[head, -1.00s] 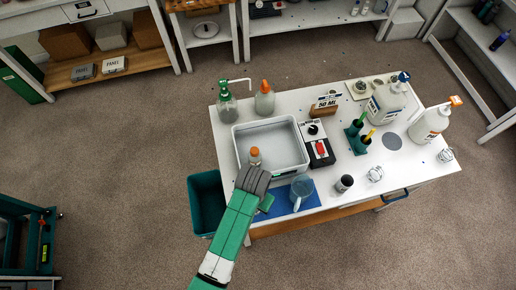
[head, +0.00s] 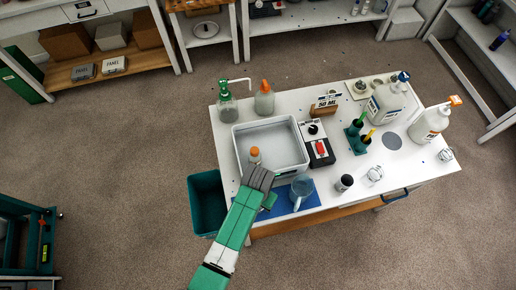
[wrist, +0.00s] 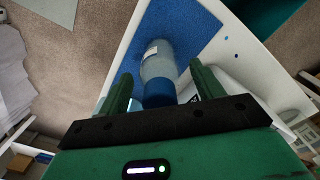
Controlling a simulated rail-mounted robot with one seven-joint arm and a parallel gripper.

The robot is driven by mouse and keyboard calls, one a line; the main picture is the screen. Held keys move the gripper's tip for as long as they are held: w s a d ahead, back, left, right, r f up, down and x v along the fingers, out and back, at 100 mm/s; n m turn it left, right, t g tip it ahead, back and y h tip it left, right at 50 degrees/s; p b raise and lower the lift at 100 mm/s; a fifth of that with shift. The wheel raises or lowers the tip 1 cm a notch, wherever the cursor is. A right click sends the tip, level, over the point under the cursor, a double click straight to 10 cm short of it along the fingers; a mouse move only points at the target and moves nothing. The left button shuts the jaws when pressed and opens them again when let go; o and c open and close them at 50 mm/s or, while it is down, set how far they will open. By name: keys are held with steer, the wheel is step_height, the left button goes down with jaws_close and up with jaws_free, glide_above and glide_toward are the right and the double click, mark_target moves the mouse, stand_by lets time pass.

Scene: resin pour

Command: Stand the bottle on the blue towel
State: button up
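In the wrist view, a pale grey bottle with a white label and a blue end (wrist: 158,68) is between my fingers, its blue end towards me. The blue towel (wrist: 200,25) lies behind it. I cannot tell for sure whether the bottle's far end touches the towel. My gripper (wrist: 165,75) is open, with a gap on each side of the bottle. In the head view the towel (head: 328,199) lies at the table's front left. My gripper (head: 268,201) is over its left part, and my arm hides this bottle there.
A clear blue jug (head: 301,188) stands on the towel, close right of my gripper. A grey basin (head: 303,149) is behind, and an orange-capped bottle (head: 254,156) shows by its near left corner. A dark cup (head: 344,183) stands further right. A green bin (head: 204,205) is left.

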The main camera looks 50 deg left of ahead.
steer(key=shift+r, duration=0.1)
step_height(320, 180, up, 12)
steer(key=shift+r+p, duration=0.1)
steer(key=shift+p, duration=0.2)
stand_by(0.4)
